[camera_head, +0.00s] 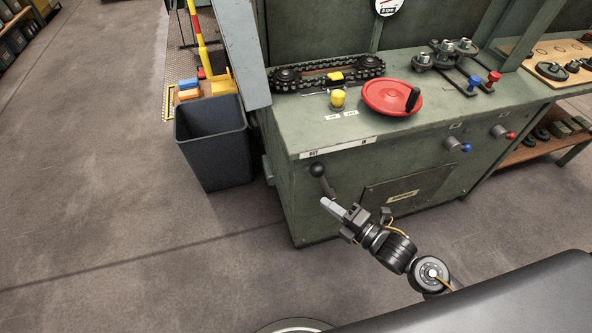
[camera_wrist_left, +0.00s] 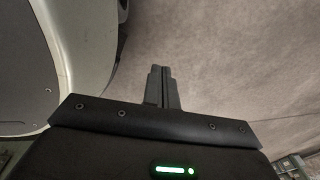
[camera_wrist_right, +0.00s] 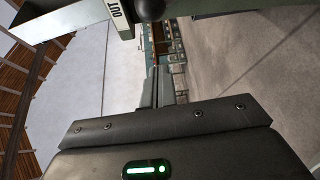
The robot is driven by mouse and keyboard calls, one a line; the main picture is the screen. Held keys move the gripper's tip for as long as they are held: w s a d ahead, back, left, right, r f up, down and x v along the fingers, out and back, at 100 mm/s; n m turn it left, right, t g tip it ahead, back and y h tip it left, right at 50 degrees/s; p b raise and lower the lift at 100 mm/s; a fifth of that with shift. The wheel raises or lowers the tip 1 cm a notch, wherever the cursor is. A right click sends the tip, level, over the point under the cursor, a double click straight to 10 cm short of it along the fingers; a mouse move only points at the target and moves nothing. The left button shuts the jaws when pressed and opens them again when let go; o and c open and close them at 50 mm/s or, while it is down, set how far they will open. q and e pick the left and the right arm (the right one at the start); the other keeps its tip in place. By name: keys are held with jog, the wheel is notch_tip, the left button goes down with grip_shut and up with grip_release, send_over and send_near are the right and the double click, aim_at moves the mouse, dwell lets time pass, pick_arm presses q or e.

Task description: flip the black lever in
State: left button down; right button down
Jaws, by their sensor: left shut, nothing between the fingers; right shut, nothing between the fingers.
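The black lever (camera_head: 317,170) is on the front of the green machine. Its round black knob tilts up and left, below the left, OUT end of the white label strip (camera_head: 337,147); IN is at the right end. In the right wrist view a dark round knob (camera_wrist_right: 150,9) shows at the top edge beside the OUT lettering. My right gripper (camera_head: 325,203) is shut and empty, just below the knob and close to the lever's lower end; I cannot tell whether they touch. My left gripper (camera_wrist_left: 161,72) is shut and empty over bare floor, seen only in its wrist view.
A dark bin (camera_head: 212,140) stands on the floor left of the green machine (camera_head: 300,200). The machine's top carries a red handwheel (camera_head: 392,97), a yellow button (camera_head: 338,99) and a chain (camera_head: 330,72).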

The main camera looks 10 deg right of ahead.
aim_at(325, 183)
jog(key=shift+w, duration=0.1)
